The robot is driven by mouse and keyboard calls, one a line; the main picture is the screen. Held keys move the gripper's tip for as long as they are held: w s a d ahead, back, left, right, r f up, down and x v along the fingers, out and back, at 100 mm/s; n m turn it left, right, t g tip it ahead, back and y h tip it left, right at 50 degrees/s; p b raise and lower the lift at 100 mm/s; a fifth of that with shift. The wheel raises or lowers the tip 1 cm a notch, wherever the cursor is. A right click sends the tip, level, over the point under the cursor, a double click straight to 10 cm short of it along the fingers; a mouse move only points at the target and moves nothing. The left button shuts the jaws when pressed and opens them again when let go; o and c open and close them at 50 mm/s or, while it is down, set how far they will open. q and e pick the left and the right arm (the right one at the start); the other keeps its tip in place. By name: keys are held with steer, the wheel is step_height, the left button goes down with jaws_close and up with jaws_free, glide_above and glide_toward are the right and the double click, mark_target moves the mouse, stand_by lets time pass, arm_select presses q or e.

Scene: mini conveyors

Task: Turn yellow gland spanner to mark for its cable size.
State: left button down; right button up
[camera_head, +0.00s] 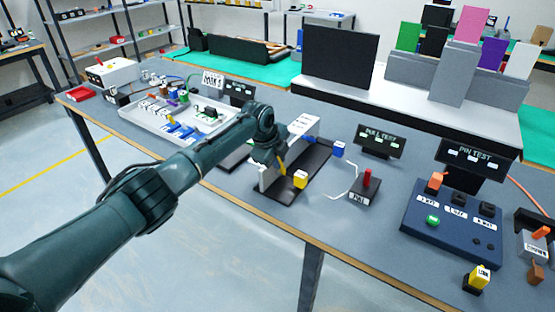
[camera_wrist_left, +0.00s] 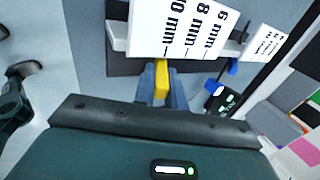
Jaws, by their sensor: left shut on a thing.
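The yellow gland spanner (camera_wrist_left: 161,80) is between the fingers of my left gripper (camera_wrist_left: 163,92), which is shut on it. In the head view, a yellow strip of the spanner (camera_head: 283,166) shows just below my left gripper (camera_head: 275,156). A white scale plate (camera_wrist_left: 185,30) reads 10 mm, 8 mm and 6 mm from left to right, with short marks at its lower edge. In the wrist view the spanner's upper end lies by the 10 mm mark. The spanner's pivot and the cable are hard to make out. My right gripper is out of view.
To the right are a red-knobbed box (camera_head: 364,190) and a blue test panel (camera_head: 450,225). A grey tray (camera_head: 140,122) with parts lies left.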

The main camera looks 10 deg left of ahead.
arm_select(q)
steer(key=c, duration=1.4)
jaws_free()
steer(key=shift+c, duration=0.2)
steer(key=v, duration=1.3)
